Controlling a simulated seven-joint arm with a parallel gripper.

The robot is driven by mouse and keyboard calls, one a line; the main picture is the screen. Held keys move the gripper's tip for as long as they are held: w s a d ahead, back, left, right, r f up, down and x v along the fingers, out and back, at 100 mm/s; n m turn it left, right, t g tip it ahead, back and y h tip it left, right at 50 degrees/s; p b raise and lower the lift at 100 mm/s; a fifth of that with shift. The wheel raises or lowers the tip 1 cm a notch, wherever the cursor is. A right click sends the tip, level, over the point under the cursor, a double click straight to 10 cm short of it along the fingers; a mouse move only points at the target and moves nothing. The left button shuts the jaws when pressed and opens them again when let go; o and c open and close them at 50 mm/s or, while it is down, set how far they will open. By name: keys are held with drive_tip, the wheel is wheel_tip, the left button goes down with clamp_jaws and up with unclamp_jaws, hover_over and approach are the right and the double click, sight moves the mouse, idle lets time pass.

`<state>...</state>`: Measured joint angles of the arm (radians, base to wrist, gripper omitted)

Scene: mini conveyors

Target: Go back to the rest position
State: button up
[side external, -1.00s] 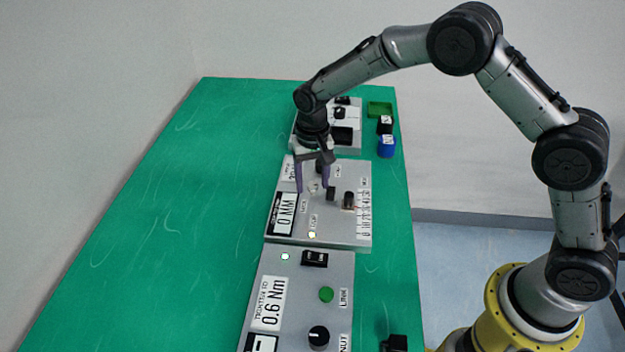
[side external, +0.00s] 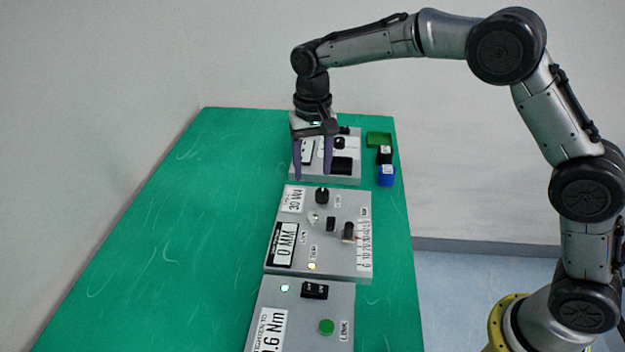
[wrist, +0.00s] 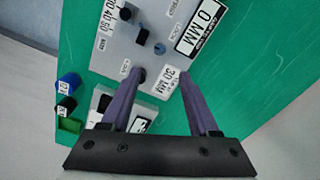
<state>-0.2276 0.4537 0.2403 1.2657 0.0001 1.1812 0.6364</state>
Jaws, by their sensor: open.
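My gripper (side external: 312,174) is open, with two purple fingers pointing down and nothing between them. In the side external view it hangs above the panels, near the gap between the middle panel and the far panel. In the wrist view my gripper (wrist: 157,75) shows its fingers spread over the middle panel. The middle grey panel (side external: 345,262) has black knobs, a slider by a printed scale, a lit yellow lamp and a display reading 0 MM; this panel also shows in the wrist view (wrist: 90,52).
The far grey panel (side external: 350,149) is partly behind my gripper. A green tray (side external: 379,139), a black block (side external: 384,156) and a blue block (side external: 386,178) stand at the right edge. The near panel (side external: 343,297) has a green button. The left of the green table (side external: 190,220) is clear.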

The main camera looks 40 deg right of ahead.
drive_tip(key=shift+r, duration=0.35)
drive_tip(key=s+d+r+t, duration=0.2)
drive_tip(key=s+d+r, duration=0.2)
drive_tip(key=s+r, duration=0.3)
drive_tip(key=s+d+r+t, duration=0.2)
drive_tip(key=s+d+r, duration=0.25)
drive_tip(key=r, duration=0.45)
drive_tip(key=s+d+f+n, duration=0.1)
drive_tip(key=s+f, duration=0.3)
drive_tip(key=s, duration=0.6)
drive_tip(key=s+d+f+n+t, duration=0.1)
drive_tip(key=s+f+n, duration=0.2)
drive_tip(key=s, duration=0.8)
drive_tip(key=shift+d+f+n+t, duration=0.3)
drive_tip(key=shift+d+f, duration=0.1)
drive_tip(key=shift+f, duration=0.15)
